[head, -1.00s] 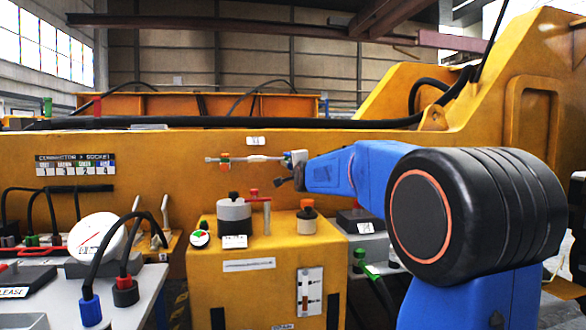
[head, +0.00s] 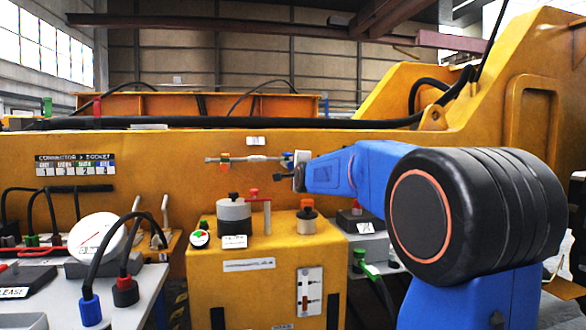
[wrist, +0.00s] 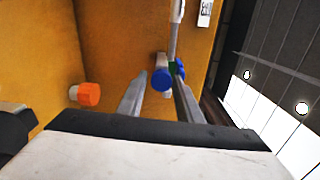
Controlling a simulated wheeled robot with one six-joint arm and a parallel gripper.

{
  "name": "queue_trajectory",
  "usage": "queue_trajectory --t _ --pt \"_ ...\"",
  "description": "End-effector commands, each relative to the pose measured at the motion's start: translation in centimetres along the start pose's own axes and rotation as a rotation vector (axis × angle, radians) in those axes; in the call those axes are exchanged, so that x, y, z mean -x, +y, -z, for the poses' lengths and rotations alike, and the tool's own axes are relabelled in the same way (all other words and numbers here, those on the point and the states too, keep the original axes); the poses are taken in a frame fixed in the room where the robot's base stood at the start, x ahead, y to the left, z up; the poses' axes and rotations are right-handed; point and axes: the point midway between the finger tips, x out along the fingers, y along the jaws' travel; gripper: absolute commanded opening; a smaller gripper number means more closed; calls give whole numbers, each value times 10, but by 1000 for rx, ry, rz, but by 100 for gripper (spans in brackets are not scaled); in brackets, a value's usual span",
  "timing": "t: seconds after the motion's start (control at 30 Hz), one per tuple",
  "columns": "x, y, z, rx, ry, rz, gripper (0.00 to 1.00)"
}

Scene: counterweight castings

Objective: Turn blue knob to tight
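The blue knob (wrist: 163,79) shows in the wrist view on the end of a fitting, with a second blue part and some green just right of it. A pale pipe (wrist: 177,30) runs up from there. My gripper (wrist: 157,88) is open, its two grey fingers on either side of the blue knob. The knob looks closer to the right finger; I cannot tell whether they touch. In the head view, my gripper (head: 299,172) is at the right end of the horizontal pipe (head: 255,158) on the yellow wall, and hides most of the knob there.
An orange knob (wrist: 86,94) lies left of my gripper in the wrist view. Below the pipe in the head view stands a yellow cabinet (head: 225,290) with a grey cylinder (head: 234,217) and an orange-capped part (head: 306,216) on top. A table with cables (head: 130,310) is at left.

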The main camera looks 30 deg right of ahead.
Motion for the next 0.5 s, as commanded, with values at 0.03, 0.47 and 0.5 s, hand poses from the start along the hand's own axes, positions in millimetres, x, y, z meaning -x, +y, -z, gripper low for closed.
queue_trajectory --t 0.03,0.47,0.5 --pt "0 0 0 0 0 0 43" --pt "8 -2 0 1 -1 4 43" --pt "12 -2 0 1 -1 4 43"
